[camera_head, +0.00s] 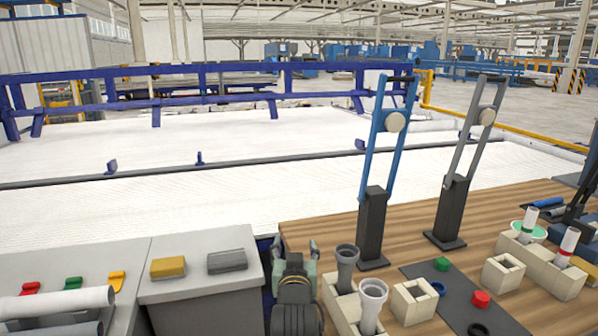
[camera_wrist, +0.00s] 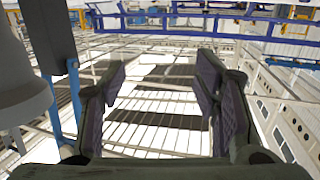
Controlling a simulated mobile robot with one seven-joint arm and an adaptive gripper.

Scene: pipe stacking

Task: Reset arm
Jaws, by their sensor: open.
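A dark grey pipe piece (camera_head: 346,264) stands upright in a cream block to the right of my gripper. A lighter grey pipe piece (camera_head: 372,302) stands nearer the front. A grey flared shape (camera_wrist: 22,85) fills the left edge of the wrist view, close by.
A blue lever stand (camera_head: 372,222) and a grey one (camera_head: 453,205) rise from the wooden table (camera_head: 325,235). Cream blocks (camera_head: 503,273) and small coloured pieces lie to the right. A grey bench (camera_head: 190,246) with yellow and grey pieces is at left. A white slatted bed (camera_head: 150,215) lies behind.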

